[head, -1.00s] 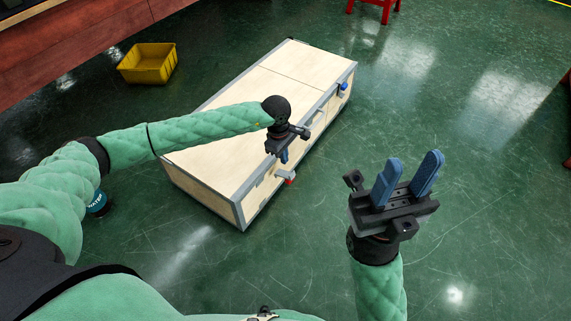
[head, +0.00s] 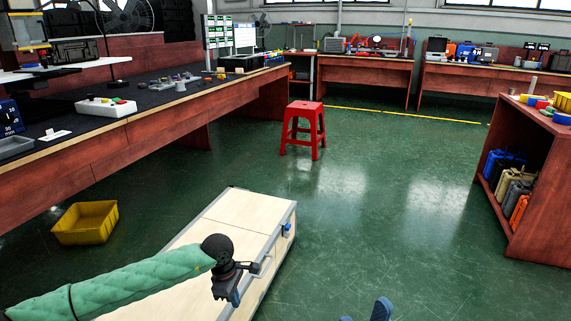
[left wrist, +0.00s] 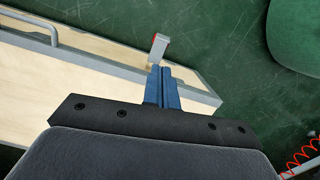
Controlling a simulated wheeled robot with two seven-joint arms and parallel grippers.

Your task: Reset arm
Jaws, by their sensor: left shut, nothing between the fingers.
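My left gripper (head: 233,298) is over the side edge of the long wooden case (head: 245,212), its blue fingers pointing down. In the left wrist view, its two blue fingers (left wrist: 162,88) are together with nothing between them. Just beyond the fingertips there is a red and grey latch (left wrist: 159,48) on the case's edge; I cannot tell whether they touch. My right gripper (head: 364,315) shows only as blue fingertips at the bottom edge of the head view, spaced apart; nothing shows between them.
A yellow bin (head: 86,223) lies on the floor left of the case. A red stool (head: 304,130) stands beyond it. Workbenches (head: 150,125) line the left and back. A red shelf (head: 540,215) stands at right. The green floor between is clear.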

